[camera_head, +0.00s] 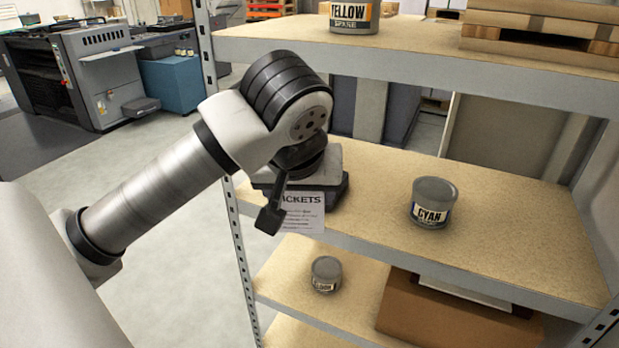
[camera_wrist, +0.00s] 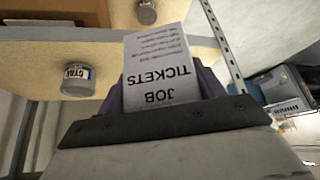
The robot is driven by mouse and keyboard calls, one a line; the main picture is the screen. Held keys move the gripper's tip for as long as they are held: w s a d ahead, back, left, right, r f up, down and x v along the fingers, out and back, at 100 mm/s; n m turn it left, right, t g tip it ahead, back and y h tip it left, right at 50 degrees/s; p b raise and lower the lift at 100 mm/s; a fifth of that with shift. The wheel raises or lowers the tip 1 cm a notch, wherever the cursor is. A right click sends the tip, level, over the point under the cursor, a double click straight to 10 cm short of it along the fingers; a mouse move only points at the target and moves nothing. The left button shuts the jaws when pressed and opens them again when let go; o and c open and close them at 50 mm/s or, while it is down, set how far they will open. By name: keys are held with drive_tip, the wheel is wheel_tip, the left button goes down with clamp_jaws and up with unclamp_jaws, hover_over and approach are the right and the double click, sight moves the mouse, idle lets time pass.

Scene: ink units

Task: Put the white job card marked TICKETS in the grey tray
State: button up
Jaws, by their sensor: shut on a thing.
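The white job card (camera_head: 303,212) hangs below my gripper (camera_head: 272,214), near the front edge of the middle shelf. The end of its printed title, "ICKETS", shows in the head view. In the wrist view the card (camera_wrist: 160,72) fills the middle and reads "JOB TICKETS" upside down. My gripper is shut on the card; the card hides much of the fingers in the wrist view. I cannot make out a grey tray for certain in either view.
A CYAN can (camera_head: 433,203) stands on the middle shelf (camera_head: 520,240), with bare board around it. A YELLOW can (camera_head: 354,16) and a wooden pallet (camera_head: 540,28) are on the upper shelf. A small can (camera_head: 326,274) and a cardboard box (camera_head: 440,318) are below.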

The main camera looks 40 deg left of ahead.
drive_tip(key=w+a+f+t+y+p, duration=0.1)
drive_tip(key=w+a+p, duration=0.2)
drive_tip(key=w+a, duration=0.45)
drive_tip(key=w+a+f+t+y+p, duration=0.15)
drive_tip(key=w+a, duration=0.35)
drive_tip(key=w, duration=0.5)
drive_tip(key=shift+h, duration=0.25)
drive_tip(key=f, duration=0.1)
drive_tip(key=f+p, duration=0.1)
drive_tip(key=f, duration=0.1)
drive_tip(key=w+f+p, duration=0.1)
drive_tip(key=f, duration=0.1)
drive_tip(key=shift+a, duration=0.35)
drive_tip(key=shift+w+a+r+h+p, duration=0.2)
drive_tip(key=shift+w+r+h+p, duration=0.15)
drive_tip(key=shift+p, duration=0.8)
drive_tip(key=g+p, duration=0.1)
drive_tip(key=w+a+g+h+p, duration=0.1)
drive_tip(key=shift+w+g+h+p, duration=0.1)
drive_tip(key=shift+g+h+p, duration=0.15)
drive_tip(key=shift+g+p, duration=0.15)
drive_tip(key=shift+f, duration=1.1)
